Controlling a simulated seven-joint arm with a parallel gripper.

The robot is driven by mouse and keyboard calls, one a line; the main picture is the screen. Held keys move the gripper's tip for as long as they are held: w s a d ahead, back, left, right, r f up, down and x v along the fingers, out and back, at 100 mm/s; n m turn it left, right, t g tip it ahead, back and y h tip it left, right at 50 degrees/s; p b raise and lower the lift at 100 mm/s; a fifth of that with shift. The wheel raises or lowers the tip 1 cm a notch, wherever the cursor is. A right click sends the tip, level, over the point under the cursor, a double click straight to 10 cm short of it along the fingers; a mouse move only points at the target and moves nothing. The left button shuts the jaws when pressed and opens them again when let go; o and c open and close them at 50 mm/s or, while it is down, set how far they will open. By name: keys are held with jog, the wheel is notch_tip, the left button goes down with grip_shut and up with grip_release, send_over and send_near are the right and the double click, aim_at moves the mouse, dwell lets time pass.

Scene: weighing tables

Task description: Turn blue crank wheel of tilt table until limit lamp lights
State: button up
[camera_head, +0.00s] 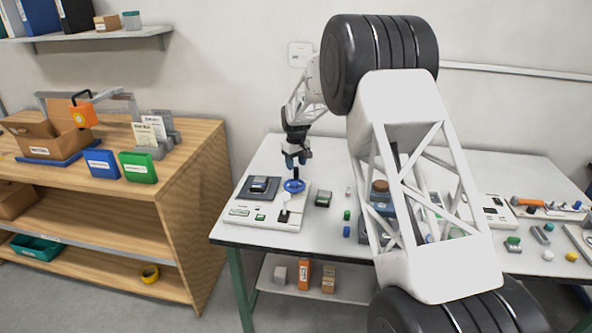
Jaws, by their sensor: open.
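The blue crank wheel (294,186) sits on top of a white-based device (265,222), which looks like the tilt table, at the left end of the white table. A dark tilting platform (259,187) is on the same base, left of the wheel. My gripper (295,164) points down just above the wheel, with its jaws open. I cannot tell whether the fingertips touch the wheel. Small green and light patches show on the base front; I cannot tell which is the limit lamp or whether it is lit.
My arm hides the middle of the white table (335,220). A small dark green-topped box (323,199) stands right of the device. Green and blue blocks (347,231) lie further right. A wooden shelf unit (180,180) with a cardboard box (50,138) stands at the left.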

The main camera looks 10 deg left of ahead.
jog(key=shift+r, duration=1.7)
jog(key=shift+s+d+r, duration=0.2)
jog(key=shift+d+r, duration=0.1)
jog(key=shift+r, duration=0.1)
jog(key=s+d+r+m+t, duration=0.1)
jog(key=s+d+r+m, duration=0.1)
jog(key=s+d+r, duration=0.95)
jog(key=s+d+r+m, duration=0.3)
jog(key=s+d+r, duration=0.75)
jog(key=s, duration=0.55)
jog(key=s+d+f+m, duration=0.1)
jog(key=s+d, duration=0.3)
jog(key=s, duration=0.8)
jog(key=s+d+f+m+t, duration=0.1)
jog(key=s+d+f, duration=0.2)
jog(key=s, duration=0.8)
jog(key=s+d+f+m, duration=0.1)
jog(key=s+d, duration=0.5)
jog(key=s, duration=0.6)
jog(key=shift+s+d+f+m+t, duration=0.15)
jog(key=shift+s+f+m+t, duration=0.2)
jog(key=shift+m, duration=0.25)
